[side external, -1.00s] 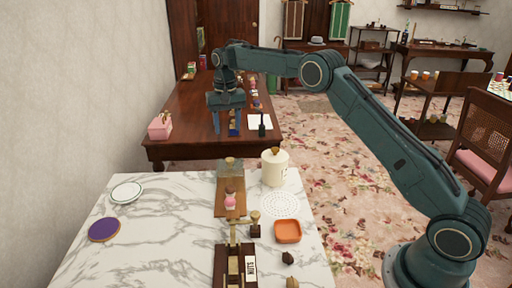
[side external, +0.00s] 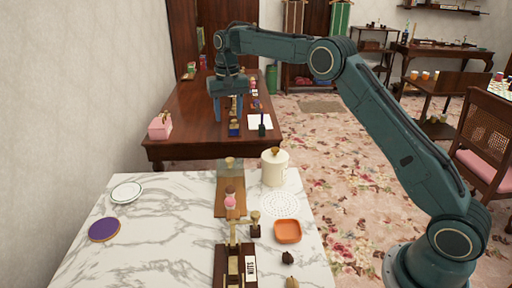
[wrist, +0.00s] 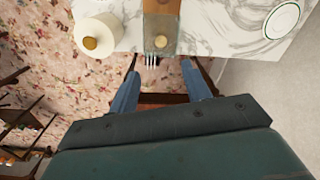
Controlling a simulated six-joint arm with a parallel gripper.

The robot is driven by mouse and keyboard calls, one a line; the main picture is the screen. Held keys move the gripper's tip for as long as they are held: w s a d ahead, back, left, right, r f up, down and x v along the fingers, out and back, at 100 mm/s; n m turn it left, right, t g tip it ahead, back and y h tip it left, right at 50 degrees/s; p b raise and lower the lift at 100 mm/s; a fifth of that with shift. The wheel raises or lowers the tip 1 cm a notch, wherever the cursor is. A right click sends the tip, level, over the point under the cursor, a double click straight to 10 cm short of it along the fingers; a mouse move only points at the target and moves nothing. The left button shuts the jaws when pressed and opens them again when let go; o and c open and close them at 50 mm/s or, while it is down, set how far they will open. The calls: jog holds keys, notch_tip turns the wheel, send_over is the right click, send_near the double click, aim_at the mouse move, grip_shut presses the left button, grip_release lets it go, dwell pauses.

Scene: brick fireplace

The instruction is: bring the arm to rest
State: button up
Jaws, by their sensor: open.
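My gripper (side external: 229,112) is open and empty, pointing down in the side external view. It appears above the far edge of the marble table (side external: 165,212), in front of the dark wooden table behind. In the wrist view my gripper (wrist: 164,82) shows its two blue-grey fingers spread apart with nothing between them. The arm reaches up from the lower right and bends over to the left.
The marble table holds a cream lidded canister (side external: 275,168), a wooden board (side external: 223,206) with a pink item, an orange dish (side external: 287,231), a white plate (side external: 126,192) and a purple disc (side external: 104,229). A pink box (side external: 160,127) stands on the dark table (side external: 190,103). Air around my gripper looks clear.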

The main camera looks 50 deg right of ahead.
jog(key=s+a+r+n+t, duration=0.1)
jog(key=s+a+r, duration=0.1)
jog(key=s+r, duration=0.65)
jog(key=s+a+r+n+t, duration=0.2)
jog(key=s+r, duration=0.3)
jog(key=s, duration=0.6)
jog(key=s+f+n+t, duration=0.1)
jog(key=s+f, duration=0.2)
jog(key=s, duration=0.9)
jog(key=s+a+f+n+t, duration=0.1)
jog(key=s+f, duration=0.2)
jog(key=s, duration=0.8)
jog(key=shift+s+a+f+n, duration=0.15)
jog(key=shift+s+f+n, duration=0.15)
jog(key=shift+s+f, duration=0.05)
